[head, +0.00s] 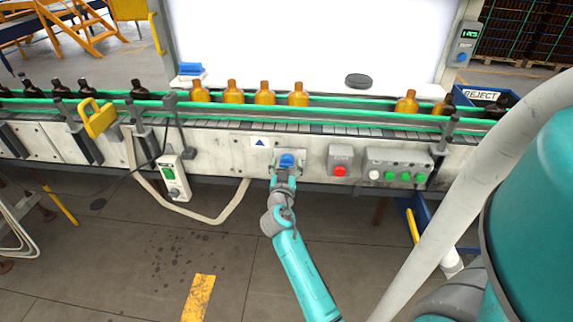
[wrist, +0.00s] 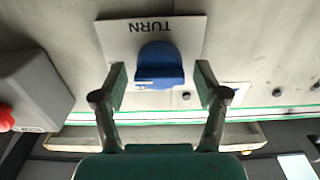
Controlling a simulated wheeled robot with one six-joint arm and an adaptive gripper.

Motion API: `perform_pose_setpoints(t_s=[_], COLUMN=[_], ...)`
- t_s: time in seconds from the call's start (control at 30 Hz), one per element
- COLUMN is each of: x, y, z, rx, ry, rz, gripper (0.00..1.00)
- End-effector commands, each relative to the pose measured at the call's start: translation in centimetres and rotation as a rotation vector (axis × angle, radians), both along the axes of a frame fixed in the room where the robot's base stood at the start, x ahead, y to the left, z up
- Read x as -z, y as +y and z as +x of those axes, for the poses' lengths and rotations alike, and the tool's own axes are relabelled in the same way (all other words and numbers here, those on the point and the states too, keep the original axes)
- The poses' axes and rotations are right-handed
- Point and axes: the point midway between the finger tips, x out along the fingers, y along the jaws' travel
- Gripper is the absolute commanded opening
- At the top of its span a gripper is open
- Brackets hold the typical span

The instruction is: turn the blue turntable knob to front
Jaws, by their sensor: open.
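The blue turntable knob (head: 287,160) is on the front panel of the conveyor, straight ahead of my arm in the head view. In the wrist view the blue knob (wrist: 158,66) sits on a white plate (wrist: 118,38) marked TURN, which appears upside down. My gripper (head: 286,173) is right in front of the knob. In the wrist view my gripper (wrist: 160,86) is open, with one finger on each side of the knob and a visible gap on both sides. The knob's pointing direction is hard to tell.
A red button box (head: 340,160) and a panel with several buttons (head: 398,170) are to the right of the knob. A box with a green switch (head: 172,177) hangs to the left. Amber bottles (head: 265,93) stand on the conveyor (head: 230,150) above. A REJECT sign (head: 482,95) is at right.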

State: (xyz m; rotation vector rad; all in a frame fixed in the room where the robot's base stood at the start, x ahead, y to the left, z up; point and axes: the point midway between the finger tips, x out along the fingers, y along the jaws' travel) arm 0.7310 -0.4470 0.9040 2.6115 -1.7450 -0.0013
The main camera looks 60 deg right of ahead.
Motion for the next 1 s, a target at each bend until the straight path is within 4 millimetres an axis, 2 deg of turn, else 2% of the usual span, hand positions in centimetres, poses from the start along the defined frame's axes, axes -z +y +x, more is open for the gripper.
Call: perform_pose_setpoints(t_s=[0.3,0.37,0.53,0.57,1.0], x=[-0.04,-0.04,-0.03,-0.03,-0.03], y=[-0.25,-0.26,-0.25,-0.25,-0.23], z=[0.12,0.11,0.1,0.1,0.15], rx=[0.0,0.0,0.0,0.0,0.0], ry=[-0.001,-0.001,-0.001,-0.001,0.08], rz=[0.0,0.0,0.0,0.0,-0.033], gripper=[0.73,0.6,0.18,0.14,0.14])
